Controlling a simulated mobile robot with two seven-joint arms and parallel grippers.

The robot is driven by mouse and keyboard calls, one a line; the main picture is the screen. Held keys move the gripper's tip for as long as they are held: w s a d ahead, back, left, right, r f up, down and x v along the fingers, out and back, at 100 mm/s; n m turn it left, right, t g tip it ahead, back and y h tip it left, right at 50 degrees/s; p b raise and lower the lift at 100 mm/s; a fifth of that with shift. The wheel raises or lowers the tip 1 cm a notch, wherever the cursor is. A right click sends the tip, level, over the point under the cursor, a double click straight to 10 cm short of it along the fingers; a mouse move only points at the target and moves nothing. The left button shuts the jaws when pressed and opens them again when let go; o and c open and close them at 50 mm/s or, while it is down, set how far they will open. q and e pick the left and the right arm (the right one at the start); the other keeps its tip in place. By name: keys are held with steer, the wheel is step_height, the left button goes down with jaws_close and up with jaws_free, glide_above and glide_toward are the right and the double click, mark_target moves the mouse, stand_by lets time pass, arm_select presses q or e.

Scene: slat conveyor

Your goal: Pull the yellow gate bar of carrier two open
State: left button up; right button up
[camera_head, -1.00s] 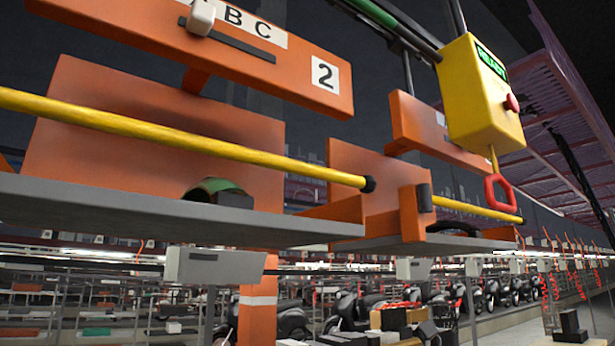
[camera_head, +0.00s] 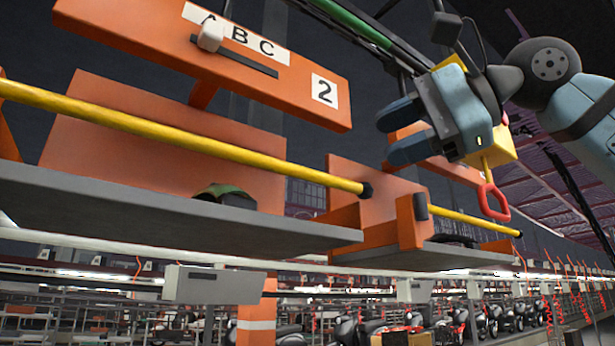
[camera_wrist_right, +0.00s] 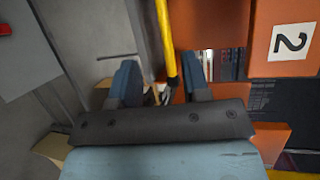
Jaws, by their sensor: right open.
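Carrier two is an orange frame with a white "2" label (camera_head: 324,90) and a grey shelf (camera_head: 120,210). The 2 label also shows in the right wrist view (camera_wrist_right: 291,42). Its yellow gate bar (camera_head: 190,142) runs across the front above the shelf, ending in a black cap (camera_head: 367,190). My right gripper (camera_head: 391,131) is open and empty, above and right of that cap, apart from the bar in the head view. In the right wrist view the yellow bar (camera_wrist_right: 165,40) reaches down between the open fingers (camera_wrist_right: 160,80); its depth is unclear. My left gripper is not in view.
A yellow control box (camera_head: 503,150) with a red pull handle (camera_head: 494,202) hangs behind my right gripper, partly hidden. Another orange carrier with its own yellow bar (camera_head: 470,221) follows at right. A dark green-topped part (camera_head: 226,196) lies on carrier two's shelf.

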mark_target(312, 171)
steer(key=p+x, duration=0.2)
steer(key=x, duration=1)
steer(key=shift+w+a+r, duration=0.15)
steer(key=shift+w, duration=0.15)
steer(key=shift+w+a, duration=0.25)
steer(key=shift+a, duration=0.2)
jaws_close()
